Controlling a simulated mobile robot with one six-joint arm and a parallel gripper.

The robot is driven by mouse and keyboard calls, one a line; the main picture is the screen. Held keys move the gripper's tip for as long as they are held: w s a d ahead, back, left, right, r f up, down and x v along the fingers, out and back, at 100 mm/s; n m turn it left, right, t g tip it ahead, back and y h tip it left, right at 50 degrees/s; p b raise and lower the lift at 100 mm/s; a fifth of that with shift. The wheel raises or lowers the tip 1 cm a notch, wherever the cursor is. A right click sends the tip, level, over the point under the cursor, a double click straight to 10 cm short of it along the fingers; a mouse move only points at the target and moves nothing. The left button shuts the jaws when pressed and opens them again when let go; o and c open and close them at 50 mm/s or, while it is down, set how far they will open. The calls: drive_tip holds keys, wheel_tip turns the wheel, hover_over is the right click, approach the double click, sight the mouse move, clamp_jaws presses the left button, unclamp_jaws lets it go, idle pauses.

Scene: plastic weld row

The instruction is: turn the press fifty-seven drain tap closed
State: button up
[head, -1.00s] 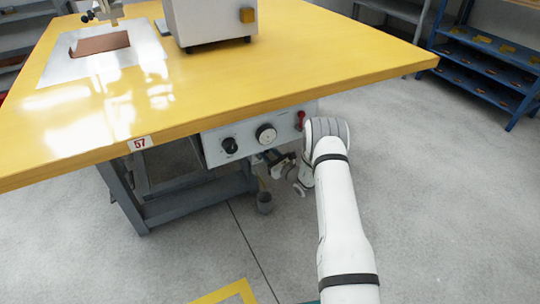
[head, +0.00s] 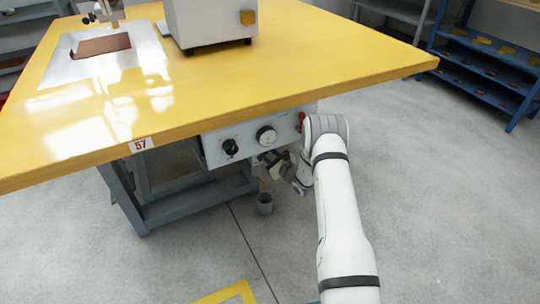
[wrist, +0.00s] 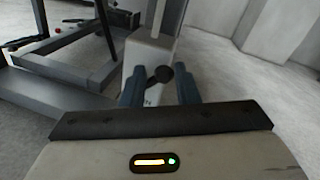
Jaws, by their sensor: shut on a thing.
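The yellow-topped press table (head: 300,75) bears a red 57 label (head: 141,144) on its front edge. My gripper (head: 268,160) is below the grey control panel under this edge, partly hidden by my own arm. In the wrist view my gripper (wrist: 161,90) has its two blue-grey fingers around a small dark tap handle (wrist: 162,74), shut on it. The handle stands in front of a pale box-like body (wrist: 150,55). The tap's body and outlet are hidden or too small to make out.
The grey control panel (head: 213,150) has two dials and a red switch (head: 301,118). A small grey cup (head: 265,204) stands on the floor below the gripper. A grey table leg frame (head: 190,202) is to the left. The floor at right is open.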

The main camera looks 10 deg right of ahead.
drive_tip(key=shift+s+a+n+g+h+b, duration=0.2)
drive_tip(key=shift+a+n+h, duration=0.15)
drive_tip(key=shift+n, duration=0.75)
drive_tip(key=shift+s+a+n+g+h+b, duration=0.15)
drive_tip(key=shift+a+n+h+b, duration=0.2)
drive_tip(key=shift+n, duration=0.75)
drive_tip(key=shift+s+a+n+g+h+b, duration=0.15)
drive_tip(key=shift+a+n, duration=0.25)
drive_tip(key=shift+n, duration=0.7)
drive_tip(key=shift+s, duration=0.1)
drive_tip(key=o, duration=0.8)
drive_tip(key=shift+o, duration=1)
drive_tip(key=shift+a+r, duration=0.1)
drive_tip(key=shift+r, duration=0.05)
drive_tip(key=p+v, duration=0.3)
drive_tip(key=v, duration=0.4)
drive_tip(key=shift+s, duration=0.3)
